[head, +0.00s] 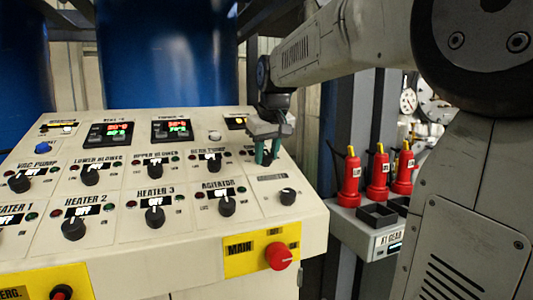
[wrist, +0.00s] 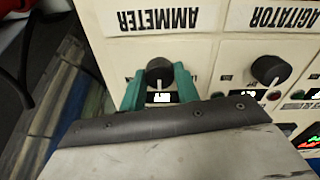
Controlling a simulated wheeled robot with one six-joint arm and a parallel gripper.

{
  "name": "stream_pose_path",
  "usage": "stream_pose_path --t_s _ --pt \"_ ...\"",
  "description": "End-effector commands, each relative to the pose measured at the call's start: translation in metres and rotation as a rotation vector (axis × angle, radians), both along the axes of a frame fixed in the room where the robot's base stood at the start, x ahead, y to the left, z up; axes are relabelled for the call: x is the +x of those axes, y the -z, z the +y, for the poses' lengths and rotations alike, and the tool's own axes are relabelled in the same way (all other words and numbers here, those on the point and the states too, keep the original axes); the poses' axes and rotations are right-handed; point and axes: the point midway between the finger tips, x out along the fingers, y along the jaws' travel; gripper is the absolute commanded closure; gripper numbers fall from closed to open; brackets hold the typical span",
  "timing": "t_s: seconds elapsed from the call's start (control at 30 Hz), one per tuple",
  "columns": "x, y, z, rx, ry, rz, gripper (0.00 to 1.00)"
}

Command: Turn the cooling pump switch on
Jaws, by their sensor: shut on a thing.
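My gripper (head: 267,152) is at the far right of the upper knob row on the sloped control panel, just right of the gear pump knob (head: 213,164). Its green fingers are shut on a black rotary knob (wrist: 158,73), which shows between them in the wrist view. I take this knob for the cooling pump switch; its name label is hidden by my gripper (wrist: 155,88). A small lit display (wrist: 161,97) sits beside the knob, partly covered, and I cannot read it.
An ammeter knob (head: 288,197) and the agitator knob (head: 227,205) lie in the row below. A red button (head: 279,256) is on the yellow main plate. Red bottles (head: 378,172) stand on a shelf to the right. Blue drums (head: 165,55) stand behind the panel.

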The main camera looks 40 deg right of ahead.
Motion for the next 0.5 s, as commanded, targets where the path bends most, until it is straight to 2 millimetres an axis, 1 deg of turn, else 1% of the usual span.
stream_pose_path --t_s 0.27,0.5 --pt "0.0002 -0.0005 -0.0001 0.047 0.124 -0.013 0.91" --pt "0.0003 -0.0008 -0.0002 0.121 0.32 -0.035 0.91"
